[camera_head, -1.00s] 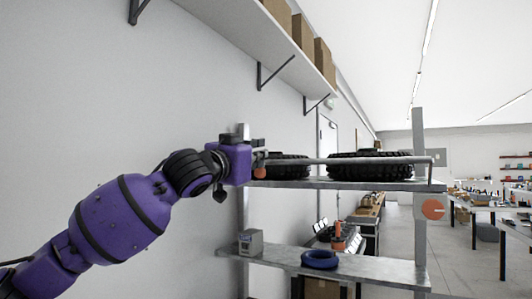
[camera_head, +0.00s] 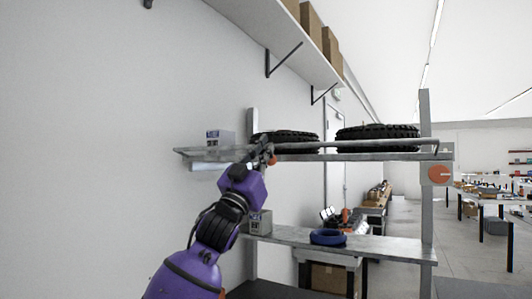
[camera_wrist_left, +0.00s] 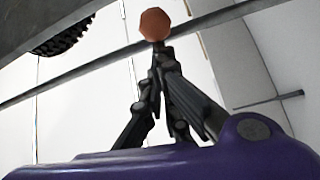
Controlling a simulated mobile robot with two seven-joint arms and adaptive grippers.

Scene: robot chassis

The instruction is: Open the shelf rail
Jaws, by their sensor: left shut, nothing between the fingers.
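The shelf rail (camera_head: 350,147) is a thin metal bar along the front of the upper metal shelf (camera_head: 390,157), below the tyres' tops. An orange knob (camera_head: 272,160) shows by the rail near its left part. My left gripper (camera_head: 264,147) is at the rail beside this knob, shut and empty. In the left wrist view the shut fingertips (camera_wrist_left: 158,48) lie just below the orange knob (camera_wrist_left: 155,24), with the rail (camera_wrist_left: 95,66) crossing behind them. I cannot tell whether they touch. My right gripper is not in view.
A wall shelf with cartons (camera_head: 332,52) hangs above.

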